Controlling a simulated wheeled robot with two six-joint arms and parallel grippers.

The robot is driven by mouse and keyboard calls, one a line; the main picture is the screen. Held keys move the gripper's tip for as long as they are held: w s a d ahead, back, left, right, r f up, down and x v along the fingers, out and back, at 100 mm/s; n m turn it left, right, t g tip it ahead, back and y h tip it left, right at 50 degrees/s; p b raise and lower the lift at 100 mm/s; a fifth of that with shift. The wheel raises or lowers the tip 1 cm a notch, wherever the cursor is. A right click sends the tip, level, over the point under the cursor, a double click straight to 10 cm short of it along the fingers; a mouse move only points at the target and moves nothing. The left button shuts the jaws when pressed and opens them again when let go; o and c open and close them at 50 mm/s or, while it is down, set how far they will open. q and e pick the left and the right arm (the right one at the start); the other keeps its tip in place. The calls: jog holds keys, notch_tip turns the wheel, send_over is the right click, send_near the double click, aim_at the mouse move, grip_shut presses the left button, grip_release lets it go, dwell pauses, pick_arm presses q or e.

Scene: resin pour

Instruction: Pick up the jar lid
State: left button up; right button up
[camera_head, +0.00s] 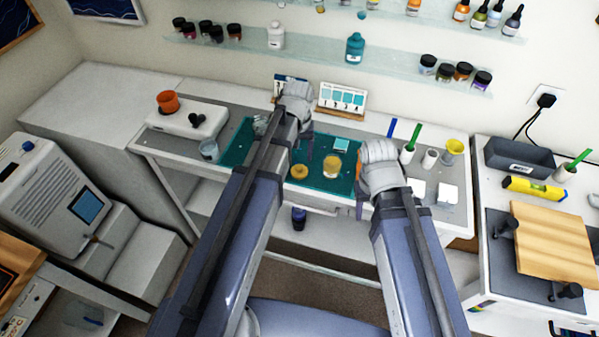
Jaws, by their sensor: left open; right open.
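A round gold jar lid (299,172) lies on the teal mat (236,150) on the workbench. Just right of it stands a small jar (332,166) with yellowish contents; the two are apart. My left gripper (304,146) is open over the mat, on the far side of the lid in the picture and not touching it as far as I can tell. My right gripper (360,203) is open at the mat's right edge, right of the jar. Its fingers are small and partly hidden by the wrist. My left arm hides part of the mat.
A clear cup (209,150) stands left of the mat. A small teal square (341,145) lies behind the jar. A card stand (341,99) is at the back. Green-handled tools, a white cup (430,158) and a yellow funnel-like cup (453,148) stand to the right.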

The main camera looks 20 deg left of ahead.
aim_at(299, 167)
pick_arm(q)
jog(key=shift+d+f+b, duration=0.15)
jog(key=shift+f+b, duration=2.5)
jog(key=shift+r, duration=0.1)
grip_shut()
